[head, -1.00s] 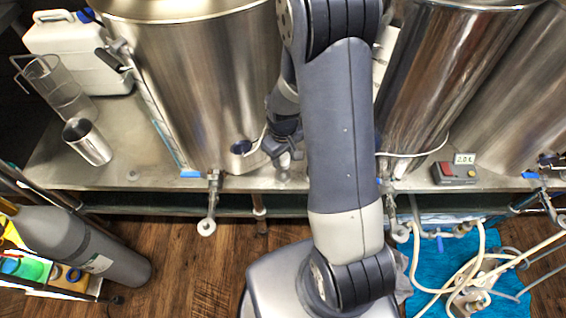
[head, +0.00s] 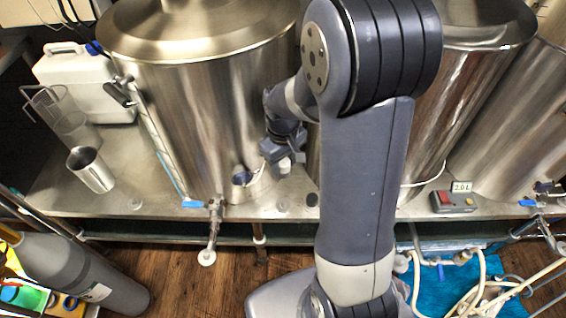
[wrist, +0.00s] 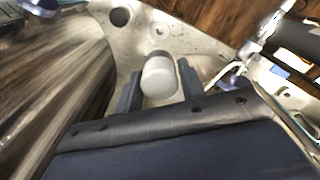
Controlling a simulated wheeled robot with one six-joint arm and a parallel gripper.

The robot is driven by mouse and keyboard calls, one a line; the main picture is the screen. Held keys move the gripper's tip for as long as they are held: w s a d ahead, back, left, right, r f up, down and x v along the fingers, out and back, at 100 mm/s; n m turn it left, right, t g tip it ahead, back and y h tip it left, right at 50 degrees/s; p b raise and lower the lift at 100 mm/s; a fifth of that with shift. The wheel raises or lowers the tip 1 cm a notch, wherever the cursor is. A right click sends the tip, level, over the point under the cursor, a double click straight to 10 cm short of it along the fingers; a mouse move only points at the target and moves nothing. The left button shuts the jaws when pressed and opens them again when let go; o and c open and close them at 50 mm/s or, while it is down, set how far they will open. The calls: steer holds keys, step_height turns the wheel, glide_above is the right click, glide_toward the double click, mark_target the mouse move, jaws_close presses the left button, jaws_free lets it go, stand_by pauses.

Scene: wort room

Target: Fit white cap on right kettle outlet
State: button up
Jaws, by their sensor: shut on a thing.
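A small white cap (wrist: 158,78) sits between the two fingers of my gripper (wrist: 160,88) in the wrist view. In the head view my gripper (head: 282,158) is in front of the left kettle's lower right side, above the bench, with the cap (head: 285,166) at its tip. The right kettle (head: 520,125) stands at the right edge. Its outlet valve with a blue handle (head: 530,203) and a pipe hanging below shows at the bench front, apart from my gripper. The outlet's end is hard to make out.
The left kettle (head: 200,100) has an outlet pipe (head: 213,225) with a whitish end. My arm hides much of the middle kettle (head: 465,80). A dark disc (head: 283,207) and a pale ring (head: 311,199) lie on the bench. A control box (head: 455,202) stands farther right.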

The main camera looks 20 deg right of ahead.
mark_target(283, 161)
steer(key=shift+r, duration=0.1)
steer(key=shift+r+p, duration=1.9)
steer(key=shift+r, duration=0.3)
steer(key=shift+w+f, duration=0.1)
steer(key=shift+f, duration=0.05)
